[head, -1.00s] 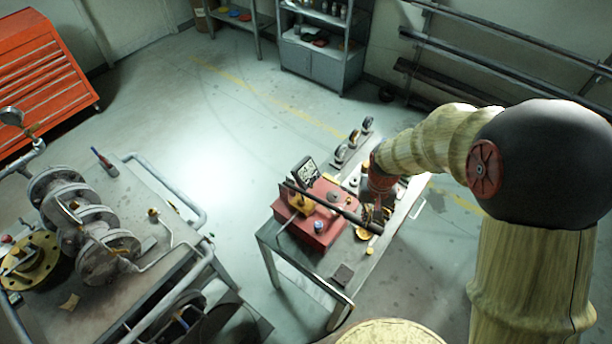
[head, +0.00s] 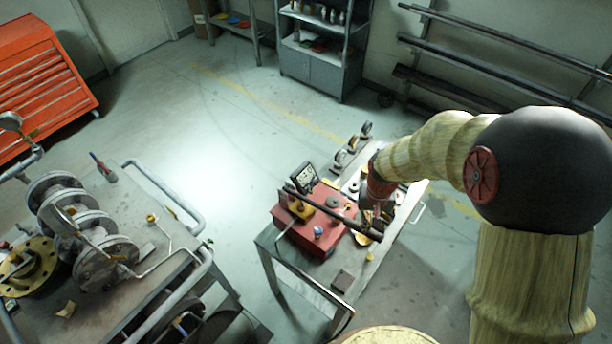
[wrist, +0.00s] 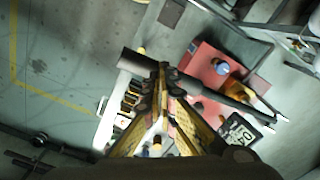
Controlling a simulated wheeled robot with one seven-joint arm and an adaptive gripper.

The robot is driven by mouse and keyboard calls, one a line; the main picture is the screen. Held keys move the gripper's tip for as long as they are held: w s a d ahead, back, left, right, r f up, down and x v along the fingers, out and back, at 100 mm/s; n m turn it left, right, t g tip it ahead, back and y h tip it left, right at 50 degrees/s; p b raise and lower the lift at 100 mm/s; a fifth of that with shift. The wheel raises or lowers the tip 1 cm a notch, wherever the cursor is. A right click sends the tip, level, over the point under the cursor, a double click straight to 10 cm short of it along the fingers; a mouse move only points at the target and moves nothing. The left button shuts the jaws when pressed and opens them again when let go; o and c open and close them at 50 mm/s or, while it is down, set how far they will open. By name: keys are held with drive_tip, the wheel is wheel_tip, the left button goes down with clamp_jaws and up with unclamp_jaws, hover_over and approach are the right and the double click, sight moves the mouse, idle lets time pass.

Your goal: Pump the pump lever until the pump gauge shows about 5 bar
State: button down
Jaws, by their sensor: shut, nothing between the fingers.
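The red pump (head: 318,232) stands on the workbench (head: 345,285) in the middle of the head view, and its body also shows in the wrist view (wrist: 205,62). The black pump lever (head: 335,213) slants across its top with the outer end down to the right. The pump gauge (head: 304,177) is a dark digital display behind the lever. In the wrist view the gauge (wrist: 238,131) is tilted and seems to start with "04"; the rest is unclear. My gripper (wrist: 161,75) is shut and empty, its fingertips at the lever (wrist: 140,64) near its thick outer end. Contact is not clear.
Small round gauges (head: 352,143) stand at the bench's back edge. A valve assembly on a cart (head: 90,225) is at the left. A red tool chest (head: 40,85) and a grey cabinet (head: 312,72) stand farther back. Floor between them is clear.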

drive_tip(key=shift+f+b, duration=2.05)
drive_tip(key=shift+f, duration=1.25)
drive_tip(key=shift+r, duration=0.2)
wheel_tip(320, 180, up, 7)
drive_tip(key=p, duration=0.5)
drive_tip(key=shift+f+b, duration=0.35)
drive_tip(key=shift+f, duration=0.25)
drive_tip(key=shift+r+p, duration=0.4)
drive_tip(key=shift+r, duration=0.3)
drive_tip(key=shift+f, duration=0.1)
